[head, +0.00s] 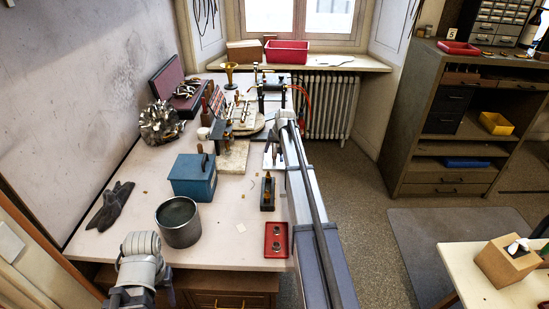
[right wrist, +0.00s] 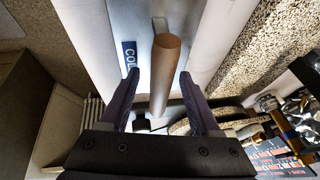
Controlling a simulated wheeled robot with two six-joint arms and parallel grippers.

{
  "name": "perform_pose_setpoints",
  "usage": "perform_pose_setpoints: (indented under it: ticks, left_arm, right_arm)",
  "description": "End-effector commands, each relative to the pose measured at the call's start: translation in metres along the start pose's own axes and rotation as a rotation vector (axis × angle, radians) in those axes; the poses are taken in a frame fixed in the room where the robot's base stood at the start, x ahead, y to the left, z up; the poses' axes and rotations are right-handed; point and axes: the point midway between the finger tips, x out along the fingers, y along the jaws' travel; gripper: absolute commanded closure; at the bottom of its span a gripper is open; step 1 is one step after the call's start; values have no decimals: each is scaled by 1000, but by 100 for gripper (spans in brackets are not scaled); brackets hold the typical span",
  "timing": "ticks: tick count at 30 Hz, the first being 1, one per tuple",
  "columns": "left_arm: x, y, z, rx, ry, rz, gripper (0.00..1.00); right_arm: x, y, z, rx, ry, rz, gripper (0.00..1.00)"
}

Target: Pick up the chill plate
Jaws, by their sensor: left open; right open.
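The chill plate (right wrist: 205,30) is a pale metal plate with a blue label reading "COL" and a round brown handle (right wrist: 166,75). In the right wrist view, the handle lies between the spread fingers of my right gripper (right wrist: 158,78), with a gap visible on each side. In the head view, a pale plate (head: 271,160) shows on the bench beside my right arm, which partly hides it. My left gripper (head: 130,297) is low at the bottom of the head view, away from the plate, near the bench's front edge.
A blue box (head: 193,178), a grey pot (head: 178,222), dark gloves (head: 109,207) and a red tray (head: 277,240) stand on the bench. A dark holder (head: 267,194) is close to my right arm. The bench front between the pot and red tray is mostly clear.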

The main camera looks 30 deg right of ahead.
Motion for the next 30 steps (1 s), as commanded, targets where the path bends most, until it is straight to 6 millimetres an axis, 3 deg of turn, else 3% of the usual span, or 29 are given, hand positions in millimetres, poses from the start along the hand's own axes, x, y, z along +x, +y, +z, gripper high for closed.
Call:
perform_pose_setpoints:
  ticks: [6, 22, 30]
  left_arm:
    - [2, 0, 0, 0, 0, 0, 50]
    - [2, 0, 0, 0, 0, 0, 50]
    - [2, 0, 0, 0, 0, 0, 50]
  right_arm:
    - [2, 0, 1, 0, 0, 0, 39]
    - [2, 1, 1, 0, 0, 0, 99]
    - [2, 1, 1, 0, 1, 1, 100]
